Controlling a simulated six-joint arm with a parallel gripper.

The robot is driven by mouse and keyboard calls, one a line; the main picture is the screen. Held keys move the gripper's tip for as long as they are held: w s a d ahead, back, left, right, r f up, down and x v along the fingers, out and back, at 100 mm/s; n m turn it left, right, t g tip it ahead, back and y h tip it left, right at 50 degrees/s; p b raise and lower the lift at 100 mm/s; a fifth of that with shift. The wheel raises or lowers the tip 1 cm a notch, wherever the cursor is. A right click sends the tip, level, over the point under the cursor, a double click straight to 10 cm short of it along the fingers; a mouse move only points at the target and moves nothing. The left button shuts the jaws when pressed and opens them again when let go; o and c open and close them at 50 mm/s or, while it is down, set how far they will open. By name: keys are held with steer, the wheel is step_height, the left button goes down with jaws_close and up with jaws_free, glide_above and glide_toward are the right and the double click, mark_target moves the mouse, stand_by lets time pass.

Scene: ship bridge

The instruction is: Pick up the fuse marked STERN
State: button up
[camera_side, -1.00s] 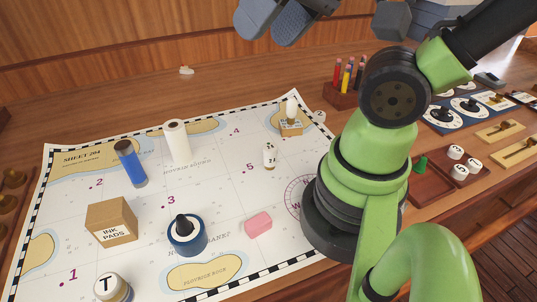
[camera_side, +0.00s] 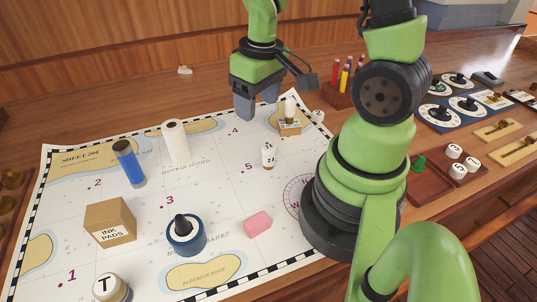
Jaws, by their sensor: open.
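My gripper (camera_side: 246,112) points down over the back of the chart (camera_side: 215,225), near the printed 4, with its jaws open and nothing seen between them. No label reading STERN is legible in this view, so I cannot tell which thing is that fuse. A small white cylinder with dark marks (camera_side: 268,156) stands on the chart in front of my gripper. Another pale upright piece (camera_side: 290,108) stands at a small tan box (camera_side: 290,128), right of my gripper. My arm hides part of the table at the right.
On the chart are an ink pads box (camera_side: 110,222), a blue tube (camera_side: 129,163), a white roll (camera_side: 175,143), a blue round holder (camera_side: 186,238), a pink block (camera_side: 257,224) and a T-marked jar (camera_side: 110,287). A pencil block (camera_side: 340,95) stands behind; trays (camera_side: 440,185) lie right.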

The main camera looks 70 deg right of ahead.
steer(key=g, duration=0.1)
glide_above(269, 146)
steer(key=f, duration=0.4)
steer(key=shift+w+f, duration=0.1)
steer(key=shift+w, duration=0.25)
steer(key=shift+f, duration=2.35)
steer(key=f, duration=0.4)
steer(key=shift+s+f, duration=0.2)
steer(key=shift+s, duration=0.2)
steer(key=shift+f, duration=0.4)
steer(key=c, duration=1)
steer(key=shift+r, duration=0.1)
